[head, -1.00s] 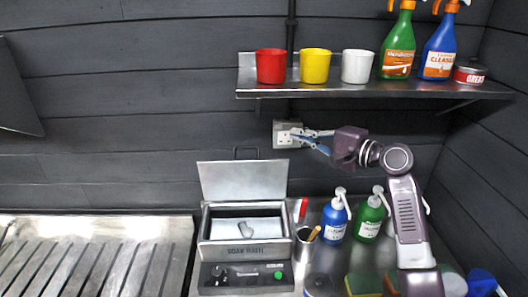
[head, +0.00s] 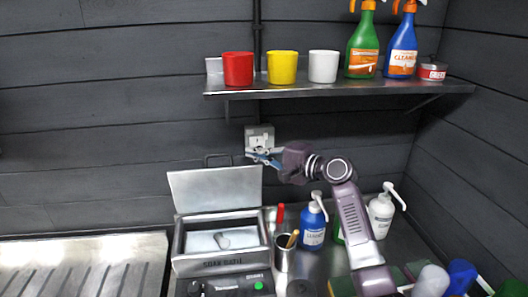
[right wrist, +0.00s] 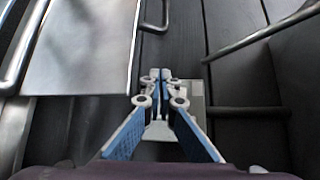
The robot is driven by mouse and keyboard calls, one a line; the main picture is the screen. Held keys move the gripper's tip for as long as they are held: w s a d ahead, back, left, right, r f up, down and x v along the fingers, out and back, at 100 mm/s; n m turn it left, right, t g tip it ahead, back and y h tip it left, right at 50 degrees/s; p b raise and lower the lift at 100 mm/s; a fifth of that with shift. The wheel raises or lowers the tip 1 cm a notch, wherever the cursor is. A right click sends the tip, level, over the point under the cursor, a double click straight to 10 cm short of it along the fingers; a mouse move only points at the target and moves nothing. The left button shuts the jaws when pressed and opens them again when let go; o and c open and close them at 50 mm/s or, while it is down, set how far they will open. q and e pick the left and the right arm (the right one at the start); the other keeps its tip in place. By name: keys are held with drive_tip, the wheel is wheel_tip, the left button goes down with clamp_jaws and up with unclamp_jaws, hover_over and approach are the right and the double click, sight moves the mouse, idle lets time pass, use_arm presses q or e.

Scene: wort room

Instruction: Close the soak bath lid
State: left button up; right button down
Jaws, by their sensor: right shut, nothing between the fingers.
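The soak bath (head: 220,262) is a steel box on the counter. Its lid (head: 215,190) stands open, raised at the back and leaning a little backward, with a dark handle (head: 208,160) on its top edge. A small grey object (head: 222,241) shows inside the bath. My right gripper (head: 253,156) is shut and empty, just right of the lid's upper right corner and apart from it. In the right wrist view the shut fingertips (right wrist: 160,75) are beside the lid's plate (right wrist: 85,45), with the handle (right wrist: 154,17) beyond. My left gripper is out of view.
A wall socket (head: 259,137) is behind my right gripper. A cup with brushes (head: 284,258), a blue pump bottle (head: 313,228) and a white one (head: 381,215) stand right of the bath. A shelf (head: 340,88) with cups and sprays hangs above. A ribbed drainboard (head: 80,265) lies left.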

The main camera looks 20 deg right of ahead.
drive_tip(key=p+x, duration=0.1)
drive_tip(key=x, duration=0.3)
drive_tip(key=shift+w+a+r, duration=0.15)
drive_tip(key=shift+w+a, duration=0.05)
use_arm(q)
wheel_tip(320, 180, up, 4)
drive_tip(key=p, duration=0.3)
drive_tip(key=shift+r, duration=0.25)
use_arm(e)
drive_tip(key=s+a, duration=0.2)
drive_tip(key=s, duration=0.1)
drive_tip(key=shift+s+a+r, duration=0.1)
drive_tip(key=shift+s+r, duration=0.05)
drive_tip(key=shift+s, duration=0.05)
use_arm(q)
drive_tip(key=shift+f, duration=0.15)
